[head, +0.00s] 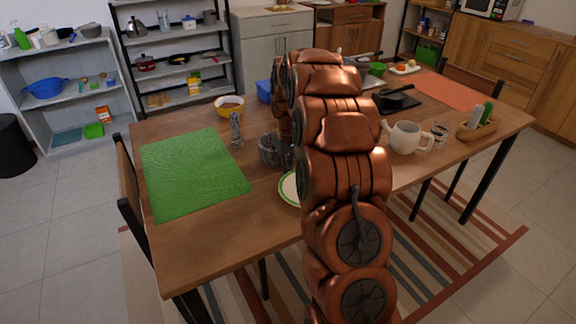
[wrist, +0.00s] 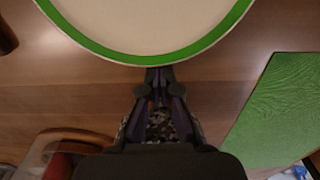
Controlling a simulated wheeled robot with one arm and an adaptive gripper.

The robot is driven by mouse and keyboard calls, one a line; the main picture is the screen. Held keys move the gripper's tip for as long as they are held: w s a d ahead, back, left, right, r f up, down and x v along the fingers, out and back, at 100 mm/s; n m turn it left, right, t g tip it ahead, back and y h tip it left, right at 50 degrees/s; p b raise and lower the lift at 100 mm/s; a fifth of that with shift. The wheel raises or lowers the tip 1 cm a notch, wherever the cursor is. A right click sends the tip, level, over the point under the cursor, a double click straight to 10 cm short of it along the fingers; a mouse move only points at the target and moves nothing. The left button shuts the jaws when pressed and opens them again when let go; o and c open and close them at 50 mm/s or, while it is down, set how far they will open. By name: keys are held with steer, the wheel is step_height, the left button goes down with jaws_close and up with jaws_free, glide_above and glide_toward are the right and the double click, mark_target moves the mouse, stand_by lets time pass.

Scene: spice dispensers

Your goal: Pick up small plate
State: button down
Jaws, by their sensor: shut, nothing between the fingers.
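The small plate, white with a green rim, lies on the wooden table; in the head view its left part (head: 288,189) shows beside my copper arm, which hides the rest. In the wrist view the plate (wrist: 148,25) fills the top middle, cut off by the frame's edge. My gripper (wrist: 159,76) is shut and empty, its fingertips at the plate's near rim in the picture. I cannot tell whether they touch it or are above it. In the head view my arm mostly hides the gripper.
A green placemat (head: 192,170) lies left of the plate. A speckled grey mortar-like vessel (head: 270,151) and a tall dispenser (head: 236,130) stand behind the plate. A teapot (head: 406,137) and a wooden caddy (head: 477,129) stand on the right. The table's front left is clear.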

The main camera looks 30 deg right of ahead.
steer(key=shift+s+a+b, duration=0.15)
steer(key=shift+s+b, duration=0.15)
steer(key=shift+s, duration=1.45)
steer(key=shift+s+a+b, duration=0.15)
steer(key=shift+s+b, duration=0.2)
steer(key=shift+s, duration=1.4)
steer(key=shift+s+a+b, duration=0.15)
steer(key=shift+s+b, duration=0.15)
steer(key=shift+s, duration=1.45)
